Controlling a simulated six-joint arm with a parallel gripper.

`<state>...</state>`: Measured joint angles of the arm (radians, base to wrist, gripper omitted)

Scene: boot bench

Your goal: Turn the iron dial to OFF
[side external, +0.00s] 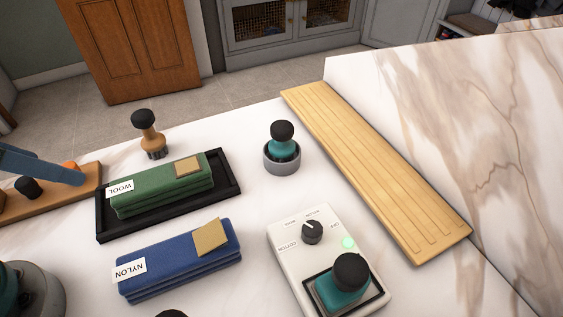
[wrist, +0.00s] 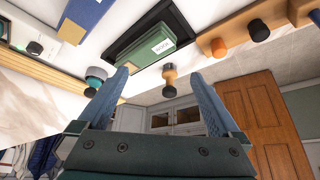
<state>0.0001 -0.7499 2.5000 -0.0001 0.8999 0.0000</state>
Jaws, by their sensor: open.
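The iron dial (side external: 312,231) is a small black knob on a white control box (side external: 284,262). Its white pointer mark faces up-left, roughly toward WOOL or NYLON; the exact setting is too small to tell. OFF is printed to the dial's upper right. A green light (side external: 348,242) glows beside it. A teal iron with a black knob (side external: 345,280) rests in the box's black frame. My gripper (wrist: 160,75) is open and empty in the wrist view. In the side view, only a blue finger (side external: 40,165) shows at the left edge, far from the dial.
A green WOOL stack (side external: 160,188) lies in a black tray, with a blue NYLON stack (side external: 180,262) in front. A teal tool (side external: 282,143) stands in a grey cup. A wooden-handled tool (side external: 148,133), a peg rack (side external: 85,188) and a slatted board (side external: 375,170) stand around.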

